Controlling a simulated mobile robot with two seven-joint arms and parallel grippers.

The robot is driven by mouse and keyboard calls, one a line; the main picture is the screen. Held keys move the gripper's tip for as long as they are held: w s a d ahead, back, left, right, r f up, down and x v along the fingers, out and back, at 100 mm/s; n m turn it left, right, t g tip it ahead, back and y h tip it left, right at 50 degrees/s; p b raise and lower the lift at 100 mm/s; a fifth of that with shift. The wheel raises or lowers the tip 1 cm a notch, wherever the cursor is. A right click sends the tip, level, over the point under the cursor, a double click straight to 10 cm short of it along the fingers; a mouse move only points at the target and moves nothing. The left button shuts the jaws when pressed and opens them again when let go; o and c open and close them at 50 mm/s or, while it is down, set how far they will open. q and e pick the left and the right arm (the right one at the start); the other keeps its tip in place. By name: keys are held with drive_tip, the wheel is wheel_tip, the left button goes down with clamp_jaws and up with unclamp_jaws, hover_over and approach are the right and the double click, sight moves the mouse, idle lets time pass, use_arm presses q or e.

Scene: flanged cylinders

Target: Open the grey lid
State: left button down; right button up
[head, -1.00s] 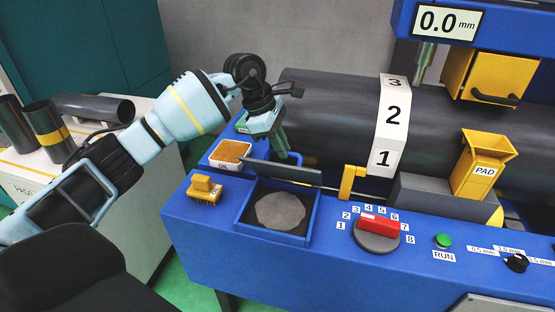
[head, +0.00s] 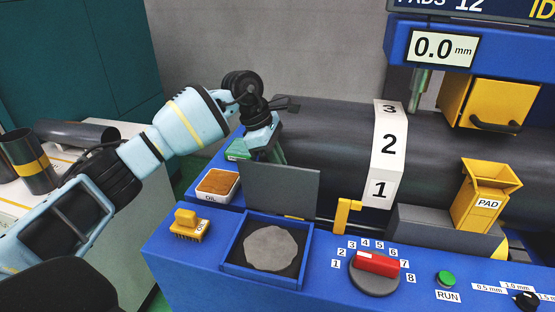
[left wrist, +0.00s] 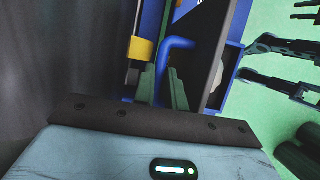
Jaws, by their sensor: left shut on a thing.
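The grey lid (head: 280,188) stands raised, roughly upright, at the back edge of a blue open-topped box (head: 230,262). A rough grey disc (head: 271,248) lies inside the box. My left gripper (head: 279,156) is behind the lid, its fingertips partly hidden by it. In the left wrist view its green fingers (left wrist: 162,88) are shut on a blue bent handle (left wrist: 176,43) beside the dark lid panel (left wrist: 206,40).
Left of the box are a yellow brush (head: 189,225) and a tray marked OIL (head: 218,183). Right of it are a yellow bracket (head: 342,215) and a red dial (head: 377,264). A large dark cylinder (head: 330,125) lies behind.

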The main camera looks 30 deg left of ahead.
use_arm(q)
drive_tip(key=shift+f, duration=0.7)
use_arm(e)
drive_tip(key=shift+s+f, duration=0.15)
drive_tip(key=shift+s, duration=0.05)
use_arm(q)
drive_tip(key=c, duration=1.7)
unclamp_jaws()
drive_tip(key=shift+o, duration=1.1)
drive_tip(key=shift+w+f, duration=0.1)
drive_tip(key=shift+w, duration=0.25)
drive_tip(key=shift+r, duration=0.2)
drive_tip(key=shift+s+a+r, duration=0.1)
drive_tip(key=shift+s+r, duration=0.1)
drive_tip(key=shift+r, duration=0.1)
drive_tip(key=v, duration=0.6)
drive_tip(key=shift+a+r, duration=0.15)
drive_tip(key=shift+r, duration=0.1)
drive_tip(key=shift+a+r, duration=0.15)
drive_tip(key=shift+r, duration=0.2)
use_arm(e)
drive_tip(key=shift+w+a+f, duration=0.1)
drive_tip(key=shift+w+f, duration=0.05)
drive_tip(key=shift+w, duration=0.05)
